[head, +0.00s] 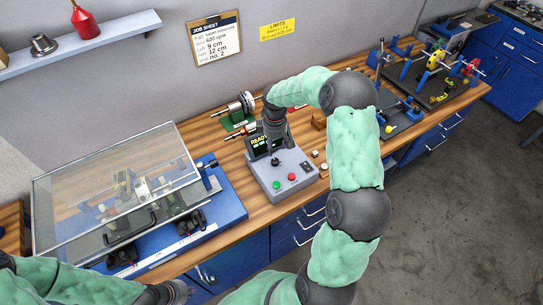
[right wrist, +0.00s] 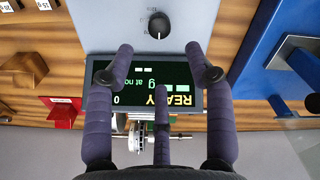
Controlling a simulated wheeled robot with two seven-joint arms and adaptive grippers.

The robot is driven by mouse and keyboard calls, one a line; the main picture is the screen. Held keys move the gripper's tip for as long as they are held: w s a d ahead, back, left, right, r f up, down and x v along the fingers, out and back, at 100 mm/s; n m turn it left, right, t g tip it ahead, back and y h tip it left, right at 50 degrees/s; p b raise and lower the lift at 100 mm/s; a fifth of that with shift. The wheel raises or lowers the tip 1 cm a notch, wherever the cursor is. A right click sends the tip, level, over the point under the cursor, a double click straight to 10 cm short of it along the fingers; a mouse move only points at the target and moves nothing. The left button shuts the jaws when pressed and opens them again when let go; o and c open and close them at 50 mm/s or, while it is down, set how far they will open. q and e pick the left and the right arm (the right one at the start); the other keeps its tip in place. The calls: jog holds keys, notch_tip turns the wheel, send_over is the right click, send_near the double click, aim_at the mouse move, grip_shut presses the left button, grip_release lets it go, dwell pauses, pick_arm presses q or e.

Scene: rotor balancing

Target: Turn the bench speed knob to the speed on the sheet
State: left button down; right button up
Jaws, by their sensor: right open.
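The grey bench control box (head: 282,181) stands on the wooden bench, with green and red buttons on its front. Its black speed knob (head: 276,161) is also in the right wrist view (right wrist: 159,24), where its white mark points toward the screen. The screen (right wrist: 140,98) reads READY, upside down. My right gripper (head: 273,146) is open and empty above the screen. In its wrist view the fingertips (right wrist: 160,60) are spread and the knob lies beyond them, untouched. The job sheet (head: 216,40) on the wall shows 400 rpm. My left gripper (head: 176,291) is at the bottom left, its fingers unclear.
A blue balancing bench (head: 226,206) with a clear hinged cover (head: 110,175) stands left of the box. A rotor (head: 240,106) lies behind. A yellow limits sign (head: 278,29) hangs on the wall. Tool trays (head: 425,90) are at the right. Small parts lie beside the box.

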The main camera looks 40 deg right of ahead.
aim_at(275, 161)
notch_tip(275, 161, down, 9)
jog(key=shift+s+f, duration=0.1)
dwell(0.3)
grip_shut()
